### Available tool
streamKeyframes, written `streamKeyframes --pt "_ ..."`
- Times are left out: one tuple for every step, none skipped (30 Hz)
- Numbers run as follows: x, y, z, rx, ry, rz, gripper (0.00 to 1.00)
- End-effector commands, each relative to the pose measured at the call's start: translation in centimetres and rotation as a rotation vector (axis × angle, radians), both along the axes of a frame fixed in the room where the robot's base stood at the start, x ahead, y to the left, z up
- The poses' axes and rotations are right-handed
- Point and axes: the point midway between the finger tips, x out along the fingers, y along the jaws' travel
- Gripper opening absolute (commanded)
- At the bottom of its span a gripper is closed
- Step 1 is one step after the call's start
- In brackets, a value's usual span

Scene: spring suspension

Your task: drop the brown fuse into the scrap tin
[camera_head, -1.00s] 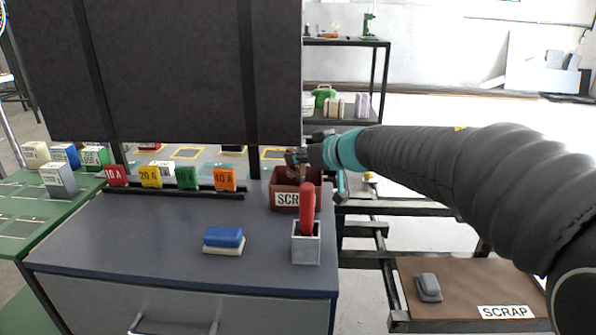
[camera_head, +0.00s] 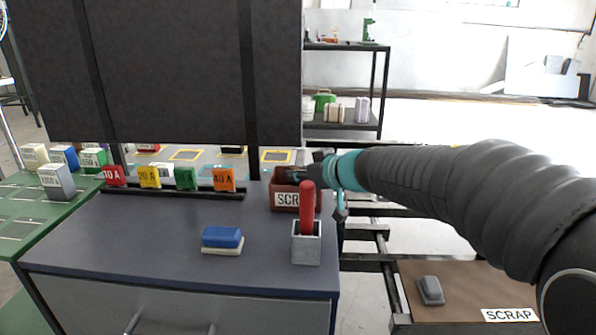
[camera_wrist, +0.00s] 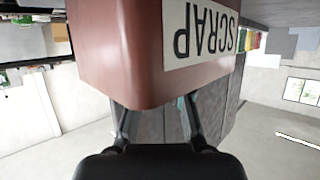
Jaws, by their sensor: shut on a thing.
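The scrap tin (camera_head: 296,197) is a brownish-red box with a white SCRAP label, standing at the back right corner of the dark cabinet top. My gripper (camera_head: 302,172) is at the tin's mouth, coming in from the right. In the wrist view the tin (camera_wrist: 115,65) is close and upside down, and the fingers of my gripper (camera_wrist: 157,112) pass behind its rim, so their tips are hidden. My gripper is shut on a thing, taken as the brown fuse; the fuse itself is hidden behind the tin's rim.
A red-handled tool (camera_head: 306,207) stands in a grey holder (camera_head: 306,248) just before the tin. A blue-and-white block (camera_head: 222,238) lies left of it. Several coloured fuses (camera_head: 185,179) stand in a rail. A dark panel (camera_head: 170,75) hangs behind. A brown board (camera_head: 460,280) is lower right.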

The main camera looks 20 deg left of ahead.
Motion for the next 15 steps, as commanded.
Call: streamKeyframes --pt "0.00 0.00 0.02 0.000 0.000 0.000 0.00" --pt "0.00 0.00 0.01 0.000 0.000 0.000 0.20" --pt "0.00 0.01 0.02 0.000 0.000 0.000 0.30" --pt "0.00 0.00 0.01 0.000 0.000 0.000 0.38" --pt "0.00 0.01 0.02 0.000 0.000 0.000 0.43" --pt "0.00 0.00 0.02 0.000 0.000 0.000 0.43" --pt "0.00 0.00 0.02 0.000 0.000 0.000 0.43" --pt "0.00 0.00 0.02 0.000 0.000 0.000 0.43" --pt "0.00 0.00 0.02 0.000 0.000 0.000 0.43" --pt "0.00 0.00 0.02 0.000 0.000 0.000 0.43" --pt "0.00 0.00 0.02 0.000 0.000 0.000 0.43" --pt "0.00 0.00 0.03 0.000 0.000 0.000 0.43" --pt "0.00 0.00 0.04 0.000 0.000 0.000 0.43" --pt "0.00 0.00 0.10 0.000 -0.001 0.000 0.43" --pt "-0.01 0.00 0.23 0.000 -0.001 0.000 0.43"
